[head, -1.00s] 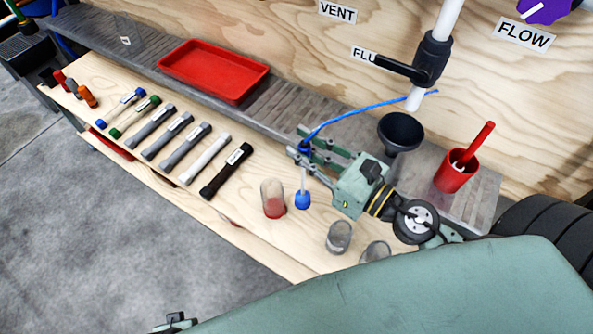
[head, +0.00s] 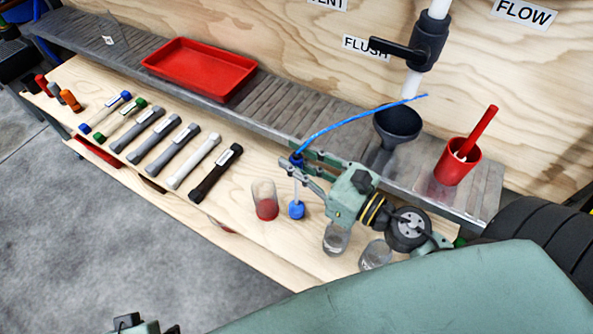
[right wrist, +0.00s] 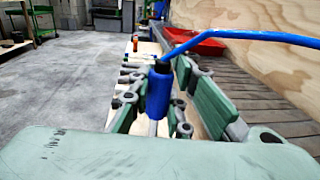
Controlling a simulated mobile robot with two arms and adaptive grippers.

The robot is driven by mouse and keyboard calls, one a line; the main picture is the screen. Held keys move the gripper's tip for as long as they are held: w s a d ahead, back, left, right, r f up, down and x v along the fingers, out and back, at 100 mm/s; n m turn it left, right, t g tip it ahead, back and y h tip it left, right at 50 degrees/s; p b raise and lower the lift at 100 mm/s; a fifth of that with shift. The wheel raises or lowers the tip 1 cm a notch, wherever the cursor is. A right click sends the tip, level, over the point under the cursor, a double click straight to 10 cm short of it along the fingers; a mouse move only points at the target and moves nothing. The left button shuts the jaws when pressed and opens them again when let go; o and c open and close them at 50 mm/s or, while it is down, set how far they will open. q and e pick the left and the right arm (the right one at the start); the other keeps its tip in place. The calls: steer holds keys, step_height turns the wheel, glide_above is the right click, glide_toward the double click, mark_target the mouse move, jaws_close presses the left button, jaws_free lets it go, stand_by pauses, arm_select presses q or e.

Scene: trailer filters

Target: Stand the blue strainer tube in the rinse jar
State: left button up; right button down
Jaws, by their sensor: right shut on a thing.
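My right gripper (head: 298,164) is shut on the blue strainer tube, around its blue upper cap. The tube (head: 296,187) hangs upright with a pale shaft and a blue lower end. In the right wrist view its blue cap (right wrist: 158,92) sits between the fingers, and a blue hose leaves its top. A clear jar with a red bottom (head: 265,203) stands just left of the lower end, apart from it. Two other clear jars (head: 336,239) (head: 375,255) stand below my right gripper; which jar is the rinse jar is unclear. My left gripper (head: 147,327) barely shows at the bottom edge.
Several capped tubes (head: 150,128) lie in a row on the wooden bench at left. A red tray (head: 200,68), a dark funnel (head: 398,124) and a red cup (head: 457,163) stand along the back. The blue hose (head: 360,119) arches towards the funnel.

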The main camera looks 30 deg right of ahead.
mark_target(296, 188)
steer(key=shift+f, duration=0.45)
steer(key=shift+f+b, duration=0.75)
steer(key=shift+b, duration=0.1)
steer(key=shift+f, duration=0.4)
arm_select(q)
steer(key=shift+s+f, duration=0.25)
arm_select(e)
steer(key=shift+r, duration=0.1)
arm_select(q)
steer(key=shift+w, duration=0.2)
arm_select(e)
steer(key=shift+f+b, duration=0.2)
steer(key=shift+b, duration=0.1)
arm_select(q)
steer(key=shift+w+d+r+t, duration=0.15)
steer(key=shift+w+d+t, duration=0.05)
steer(key=shift+w+t, duration=0.35)
arm_select(e)
steer(key=c, duration=1.6)
jaws_free()
steer(key=shift+c, duration=0.2)
